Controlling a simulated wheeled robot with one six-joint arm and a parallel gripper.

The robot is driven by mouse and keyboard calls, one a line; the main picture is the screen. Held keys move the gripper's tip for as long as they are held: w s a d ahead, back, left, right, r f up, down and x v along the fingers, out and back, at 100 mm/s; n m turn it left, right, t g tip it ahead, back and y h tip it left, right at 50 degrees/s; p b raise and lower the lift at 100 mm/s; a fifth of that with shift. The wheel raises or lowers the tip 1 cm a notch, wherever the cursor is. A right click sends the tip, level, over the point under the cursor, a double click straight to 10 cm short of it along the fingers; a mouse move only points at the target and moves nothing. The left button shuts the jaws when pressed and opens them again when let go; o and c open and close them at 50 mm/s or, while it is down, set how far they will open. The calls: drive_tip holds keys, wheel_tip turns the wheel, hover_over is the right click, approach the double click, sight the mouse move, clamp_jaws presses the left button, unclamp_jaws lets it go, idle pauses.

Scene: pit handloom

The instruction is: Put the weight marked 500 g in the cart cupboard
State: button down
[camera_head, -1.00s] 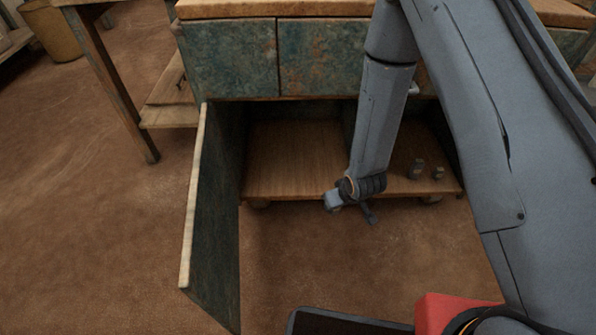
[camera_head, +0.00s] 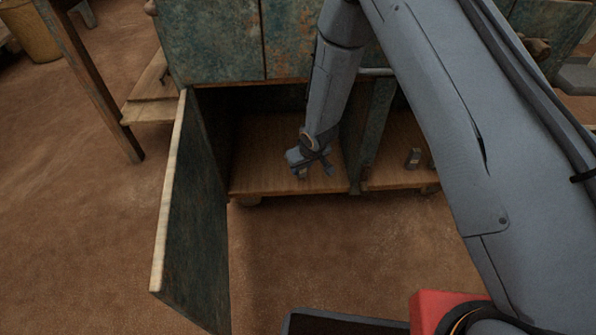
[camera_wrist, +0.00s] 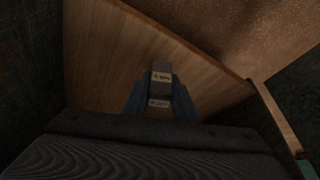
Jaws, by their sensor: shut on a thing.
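My gripper (camera_head: 305,164) is inside the open left compartment of the cart cupboard (camera_head: 250,185), low above its wooden floor. In the wrist view, my gripper (camera_wrist: 160,103) is shut on a small grey metal weight (camera_wrist: 161,74). The weight carries pale labels, too small and dark to read. In the head view only a bit of the weight (camera_head: 303,173) shows below the fingers. I cannot tell whether it touches the floor. The cupboard door (camera_head: 187,210) stands wide open on the left.
A dark divider (camera_head: 372,130) separates the left compartment from the right one. Another grey weight (camera_head: 413,158) stands on the right compartment's floor (camera_head: 395,178). A wooden stand (camera_head: 150,105) is to the left of the cart. The compartment floor around my gripper is clear.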

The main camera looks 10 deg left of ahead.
drive_tip(key=shift+w+a, duration=0.75)
drive_tip(key=shift+w, duration=0.3)
drive_tip(key=shift+f+b, duration=1)
drive_tip(key=shift+f, duration=0.75)
drive_tip(key=shift+f, duration=0.1)
drive_tip(key=c, duration=1.5)
unclamp_jaws()
drive_tip(key=shift+o, duration=0.2)
